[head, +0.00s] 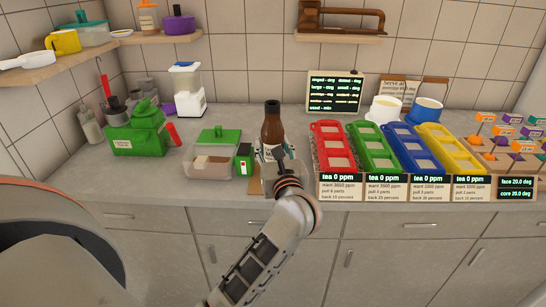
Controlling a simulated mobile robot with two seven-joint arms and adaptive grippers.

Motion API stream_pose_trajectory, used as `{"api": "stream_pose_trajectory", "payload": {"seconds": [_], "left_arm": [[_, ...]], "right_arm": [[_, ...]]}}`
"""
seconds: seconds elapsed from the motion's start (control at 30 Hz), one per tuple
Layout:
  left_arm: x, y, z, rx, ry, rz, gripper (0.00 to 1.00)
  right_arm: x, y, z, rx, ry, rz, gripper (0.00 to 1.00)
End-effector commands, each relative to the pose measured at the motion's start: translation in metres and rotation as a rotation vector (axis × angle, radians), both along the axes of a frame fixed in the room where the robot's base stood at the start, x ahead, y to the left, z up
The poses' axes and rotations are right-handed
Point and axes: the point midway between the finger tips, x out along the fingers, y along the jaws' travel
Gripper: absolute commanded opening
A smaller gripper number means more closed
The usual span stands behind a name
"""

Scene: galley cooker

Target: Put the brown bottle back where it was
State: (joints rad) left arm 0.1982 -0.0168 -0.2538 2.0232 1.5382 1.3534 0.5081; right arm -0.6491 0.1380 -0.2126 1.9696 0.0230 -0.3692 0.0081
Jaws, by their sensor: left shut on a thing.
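The brown bottle (271,125) stands upright near the counter's front edge, in the middle of the head view. It has a pale label, and its lower part is hidden behind my gripper. My left gripper (279,158) comes up from below and is shut on the brown bottle. I cannot tell whether the bottle's base touches the counter. My right gripper is not in view.
A clear box with a green lid (210,155) and a small green device (243,159) stand close left of the bottle. A red rack (333,147) stands close right, followed by green, blue and yellow racks. The counter behind the bottle (235,118) is clear.

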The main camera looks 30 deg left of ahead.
Motion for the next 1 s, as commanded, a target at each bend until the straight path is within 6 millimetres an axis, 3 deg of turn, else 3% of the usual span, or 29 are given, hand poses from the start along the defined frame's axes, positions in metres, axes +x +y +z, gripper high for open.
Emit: {"api": "stream_pose_trajectory", "payload": {"seconds": [0.1,0.2,0.63,0.67,0.7,1.0], "left_arm": [[0.000,0.000,-0.022,0.003,0.004,-0.001,0.12],[0.000,0.000,-0.031,0.004,0.002,-0.001,0.12],[0.000,0.000,-0.036,0.001,-0.001,0.000,0.12],[0.000,0.000,-0.037,-0.001,0.001,0.000,0.43],[0.000,0.000,-0.036,-0.001,0.001,0.000,0.48],[0.000,0.000,-0.035,-0.001,0.000,0.000,0.48]], "right_arm": [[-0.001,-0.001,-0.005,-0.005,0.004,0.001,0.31],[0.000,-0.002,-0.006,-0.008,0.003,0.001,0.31],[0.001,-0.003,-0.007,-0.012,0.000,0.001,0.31],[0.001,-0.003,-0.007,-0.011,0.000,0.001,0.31],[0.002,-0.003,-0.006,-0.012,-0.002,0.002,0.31],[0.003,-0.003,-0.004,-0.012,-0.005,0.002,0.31]]}}
